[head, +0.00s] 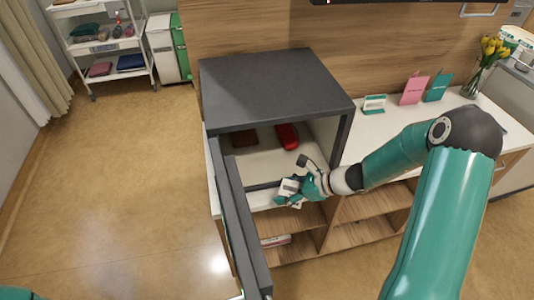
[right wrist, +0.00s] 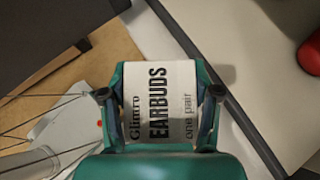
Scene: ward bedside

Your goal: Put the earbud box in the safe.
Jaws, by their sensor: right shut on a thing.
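The safe (head: 275,85) is a dark grey box on the bedside counter, and its door (head: 238,220) stands open at the left. My right gripper (head: 297,188) is at the front opening of the safe, just outside its front edge. It is shut on the white earbud box (head: 289,187). In the right wrist view the earbud box (right wrist: 160,105), printed "EARBUDS", sits between the two fingers. My left gripper is not in view.
Inside the safe lie a red case (head: 287,136) and a flat brown thing (head: 238,139). A small white-and-green box (head: 374,104), a pink card (head: 414,89), a teal card (head: 439,87) and yellow tulips (head: 491,50) stand on the counter. The safe's front floor is clear.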

